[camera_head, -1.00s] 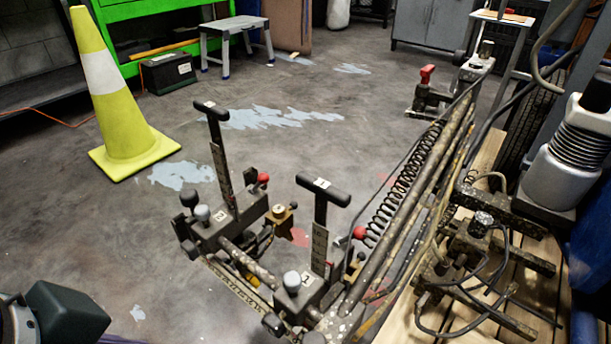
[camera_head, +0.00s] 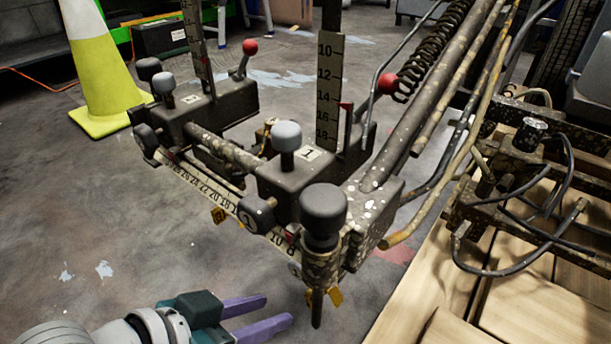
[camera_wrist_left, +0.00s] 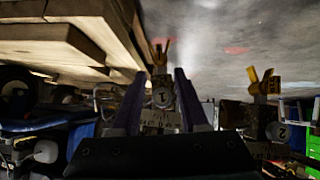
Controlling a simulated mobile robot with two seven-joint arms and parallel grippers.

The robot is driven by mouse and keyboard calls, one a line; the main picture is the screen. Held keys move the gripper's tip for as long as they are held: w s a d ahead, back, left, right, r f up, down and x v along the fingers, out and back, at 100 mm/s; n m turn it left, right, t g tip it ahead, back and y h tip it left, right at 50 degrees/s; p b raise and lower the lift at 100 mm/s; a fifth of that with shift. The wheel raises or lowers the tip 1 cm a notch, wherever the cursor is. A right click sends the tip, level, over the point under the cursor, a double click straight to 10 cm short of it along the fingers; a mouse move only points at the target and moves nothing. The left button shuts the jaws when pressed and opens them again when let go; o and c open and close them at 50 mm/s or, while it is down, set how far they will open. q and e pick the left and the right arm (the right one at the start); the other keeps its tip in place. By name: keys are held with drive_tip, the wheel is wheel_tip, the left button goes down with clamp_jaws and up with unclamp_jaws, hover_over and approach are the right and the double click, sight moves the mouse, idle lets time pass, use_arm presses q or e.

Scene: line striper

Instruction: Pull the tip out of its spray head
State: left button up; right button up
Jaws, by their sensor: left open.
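The line striper's spray gear (camera_head: 230,150) fills the middle of the head view, with two blocks on a ruled bar. A small yellow tip (camera_head: 335,296) shows low under the near block marked 1, partly hidden by a post. Another yellow piece (camera_head: 218,215) shows under the bar farther left. In the wrist view, which looks upside down, an orange-yellow tip (camera_wrist_left: 161,52) stands beyond my fingers by the 1 label, and a yellow tip (camera_wrist_left: 262,80) is at right near the 2 label. My left gripper (camera_head: 278,308) is open and empty, purple fingers apart, below and left of the near tip.
Striper rods and a coiled spring (camera_head: 432,55) run up to the right. Wooden planks (camera_head: 430,290) and loose hoses lie at right. A yellow cone (camera_head: 100,75) stands at back left.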

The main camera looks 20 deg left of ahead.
sight(307, 299)
use_arm(q)
drive_tip(key=b+x, duration=0.6)
drive_tip(key=x, duration=0.1)
drive_tip(key=shift+w+d+f, duration=0.15)
drive_tip(key=shift+w+f, duration=0.05)
drive_tip(key=shift+f, duration=0.1)
drive_tip(key=shift+b+x, duration=0.45)
drive_tip(key=shift+x, duration=0.35)
drive_tip(key=shift+d+r, duration=0.1)
clamp_jaws()
